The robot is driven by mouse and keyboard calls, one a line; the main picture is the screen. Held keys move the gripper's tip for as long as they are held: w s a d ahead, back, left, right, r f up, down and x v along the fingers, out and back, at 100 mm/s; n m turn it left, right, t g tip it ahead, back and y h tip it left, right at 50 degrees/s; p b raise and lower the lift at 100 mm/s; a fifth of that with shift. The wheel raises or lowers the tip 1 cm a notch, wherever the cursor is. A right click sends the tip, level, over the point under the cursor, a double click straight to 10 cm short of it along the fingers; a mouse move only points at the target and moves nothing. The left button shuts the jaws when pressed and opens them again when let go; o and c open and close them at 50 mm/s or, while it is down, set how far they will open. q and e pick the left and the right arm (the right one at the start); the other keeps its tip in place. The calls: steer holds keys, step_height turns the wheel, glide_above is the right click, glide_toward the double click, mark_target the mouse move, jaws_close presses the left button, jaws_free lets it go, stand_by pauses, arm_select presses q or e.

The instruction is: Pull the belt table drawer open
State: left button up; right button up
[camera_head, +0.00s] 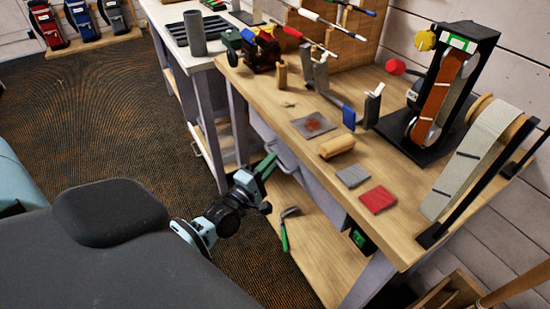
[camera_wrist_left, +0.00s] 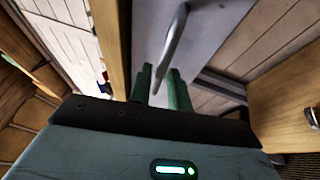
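The belt table (camera_head: 300,88) has a wooden top, with a grey drawer (camera_head: 313,180) under its front edge. In the left wrist view the grey drawer front (camera_wrist_left: 218,32) fills the upper middle. A curved metal handle (camera_wrist_left: 172,45) stands out from it. My left gripper (camera_head: 268,163) is in front of the drawer, close to the handle. Its two green fingers (camera_wrist_left: 161,82) are apart, and the handle's near end shows between or just beyond their tips. I cannot tell whether they touch it. My right gripper is not in view.
A green-handled tool (camera_head: 285,230) lies on the lower shelf. The carpet (camera_head: 110,120) to the left is clear.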

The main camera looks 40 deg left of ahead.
arm_select(q)
steer(key=shift+w+r, duration=0.15)
steer(key=shift+w, duration=1)
jaws_close()
